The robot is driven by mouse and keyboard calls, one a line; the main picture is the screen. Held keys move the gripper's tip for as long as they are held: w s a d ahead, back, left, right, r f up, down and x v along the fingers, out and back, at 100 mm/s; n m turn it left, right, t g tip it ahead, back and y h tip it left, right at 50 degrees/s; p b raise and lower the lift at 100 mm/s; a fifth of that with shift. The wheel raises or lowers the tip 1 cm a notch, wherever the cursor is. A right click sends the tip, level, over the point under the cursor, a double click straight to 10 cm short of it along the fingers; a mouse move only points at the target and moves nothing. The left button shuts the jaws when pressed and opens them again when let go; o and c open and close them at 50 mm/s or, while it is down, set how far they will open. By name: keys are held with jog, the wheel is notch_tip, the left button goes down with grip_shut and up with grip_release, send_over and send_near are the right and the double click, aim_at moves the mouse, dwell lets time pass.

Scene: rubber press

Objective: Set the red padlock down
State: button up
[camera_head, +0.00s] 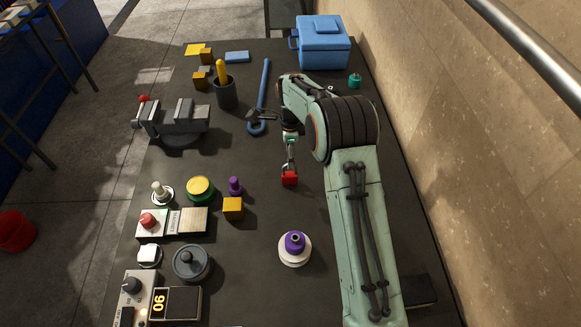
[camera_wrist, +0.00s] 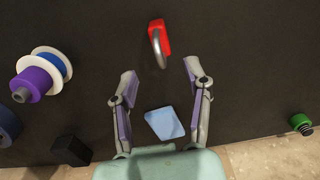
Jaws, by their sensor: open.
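The red padlock (camera_head: 290,179) appears to rest on the dark table, just in front of my gripper (camera_head: 290,150). In the wrist view the padlock (camera_wrist: 165,38) lies beyond the fingertips with its metal shackle toward my gripper (camera_wrist: 160,75). My gripper is open, its two fingers spread and apart from the padlock. Nothing is held between the fingers. Whether the padlock touches the table is hard to tell.
A purple-and-white spool (camera_head: 294,245) stands nearer the front. A light-blue piece (camera_wrist: 164,123) lies beneath my fingers. Table around the padlock is bare.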

notch_tip(320, 180, up, 3)
jog(key=shift+r, duration=0.1)
jog(key=shift+s+r, duration=0.15)
jog(key=shift+r, duration=0.2)
jog(key=s+d+r+n, duration=0.4)
jog(key=s+r+n, duration=0.4)
jog(key=s+r, duration=0.4)
jog(key=s+d+f+n, duration=0.1)
jog(key=s+n, duration=1)
jog(key=s, duration=1.2)
jog(key=shift+y, duration=0.4)
